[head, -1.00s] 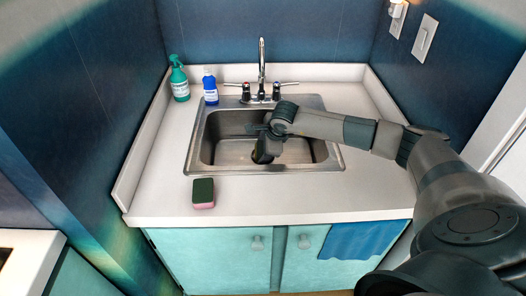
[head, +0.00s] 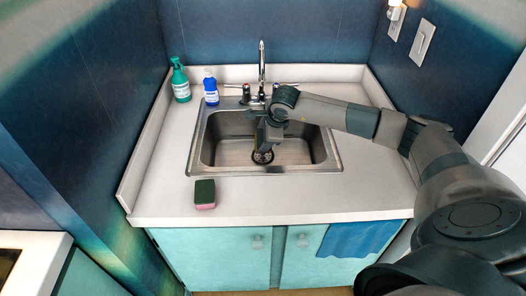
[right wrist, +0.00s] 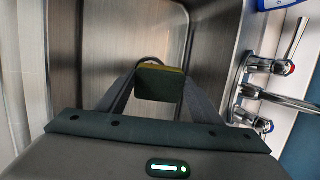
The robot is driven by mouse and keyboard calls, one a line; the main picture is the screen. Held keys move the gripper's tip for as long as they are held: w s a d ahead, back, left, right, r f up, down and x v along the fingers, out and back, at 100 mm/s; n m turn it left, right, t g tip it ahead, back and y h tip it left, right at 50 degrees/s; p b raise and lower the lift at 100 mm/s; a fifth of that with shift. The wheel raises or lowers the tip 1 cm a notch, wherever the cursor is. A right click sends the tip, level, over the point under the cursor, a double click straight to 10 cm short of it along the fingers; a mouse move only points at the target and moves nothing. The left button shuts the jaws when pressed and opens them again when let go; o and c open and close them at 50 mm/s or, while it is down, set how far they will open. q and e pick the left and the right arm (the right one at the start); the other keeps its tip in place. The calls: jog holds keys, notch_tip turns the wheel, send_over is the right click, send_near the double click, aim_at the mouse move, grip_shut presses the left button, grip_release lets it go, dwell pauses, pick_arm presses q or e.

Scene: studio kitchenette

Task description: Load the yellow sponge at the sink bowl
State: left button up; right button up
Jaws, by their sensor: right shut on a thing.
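My right gripper (head: 268,143) is over the sink bowl (head: 225,152), pointing down, above the drain. In the right wrist view its fingers (right wrist: 158,98) are shut on the yellow sponge (right wrist: 160,84), which shows a dark green face and a yellow edge. In the head view the sponge is mostly hidden by the gripper. Steel bowl walls surround it in the wrist view. My left gripper is not in view.
A pink and green sponge (head: 204,194) lies on the counter (head: 270,203) in front of the sink. A green spray bottle (head: 180,82) and a blue bottle (head: 210,88) stand at the back left. The faucet (head: 262,70) rises behind the bowl. The front counter is otherwise clear.

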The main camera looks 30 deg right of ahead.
jog(key=shift+r+p, duration=0.5)
jog(key=shift+r, duration=0.75)
jog(key=shift+r+p, duration=0.6)
jog(key=shift+r, duration=0.8)
jog(key=shift+r+p, duration=0.35)
jog(key=shift+r, duration=0.5)
jog(key=shift+r+p, duration=0.7)
jog(key=shift+r, duration=1.2)
jog(key=shift+c, duration=0.2)
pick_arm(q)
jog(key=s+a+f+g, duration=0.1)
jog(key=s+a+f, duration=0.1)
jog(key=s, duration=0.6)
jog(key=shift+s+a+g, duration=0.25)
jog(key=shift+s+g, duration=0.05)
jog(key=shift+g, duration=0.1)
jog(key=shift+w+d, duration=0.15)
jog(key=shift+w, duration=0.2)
pick_arm(e)
jog(key=shift+w+r, duration=0.1)
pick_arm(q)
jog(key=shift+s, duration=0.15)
pick_arm(e)
jog(key=shift+d+r, duration=0.1)
